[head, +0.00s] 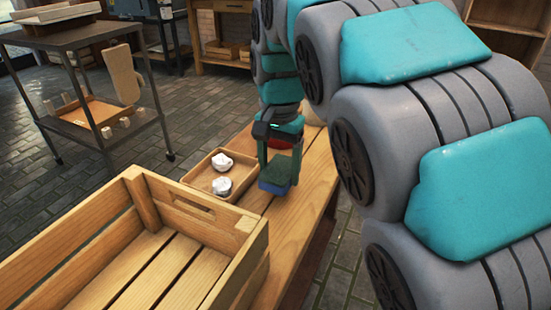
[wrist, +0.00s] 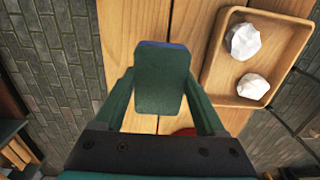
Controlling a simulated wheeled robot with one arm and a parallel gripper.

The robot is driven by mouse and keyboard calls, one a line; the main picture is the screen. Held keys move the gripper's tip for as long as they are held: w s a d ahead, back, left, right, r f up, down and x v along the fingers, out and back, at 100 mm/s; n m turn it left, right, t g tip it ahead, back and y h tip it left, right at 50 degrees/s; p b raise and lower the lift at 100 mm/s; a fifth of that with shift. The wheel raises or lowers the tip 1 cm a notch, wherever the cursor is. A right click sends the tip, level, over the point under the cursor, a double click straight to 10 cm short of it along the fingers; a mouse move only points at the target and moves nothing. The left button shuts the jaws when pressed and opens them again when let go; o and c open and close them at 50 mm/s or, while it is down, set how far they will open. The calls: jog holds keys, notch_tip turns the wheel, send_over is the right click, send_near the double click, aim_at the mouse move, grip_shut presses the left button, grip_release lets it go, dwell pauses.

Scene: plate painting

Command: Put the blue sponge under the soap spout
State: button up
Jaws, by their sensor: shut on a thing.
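The sponge is blue below with a dark green face on top. In the head view the blue sponge (head: 274,187) is between the fingers of my gripper (head: 279,168), over the wooden table. In the wrist view the green face of the sponge (wrist: 161,82) fills the space between the fingers, with a blue strip along its far edge. My gripper is shut on it. I cannot tell whether the sponge touches the table. I cannot make out a soap spout in either view.
A wooden tray (head: 199,180) with two crumpled white things lies left of the sponge; the tray also shows in the wrist view (wrist: 222,75). A slatted wooden crate (head: 190,204) stands nearer. A red thing (wrist: 186,132) shows partly by my gripper. Bare table (head: 290,235) lies in front.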

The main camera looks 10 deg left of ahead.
jog(key=w, duration=0.6)
jog(key=w+f+p, duration=0.1)
jog(key=w, duration=0.3)
jog(key=shift+w, duration=0.1)
jog(key=shift+f+p, duration=0.3)
jog(key=shift+f, duration=1.45)
jog(key=o, duration=1.2)
jog(key=shift+f, duration=0.1)
jog(key=shift+o, duration=0.2)
notch_tip(320, 180, up, 12)
jog(key=p, duration=0.1)
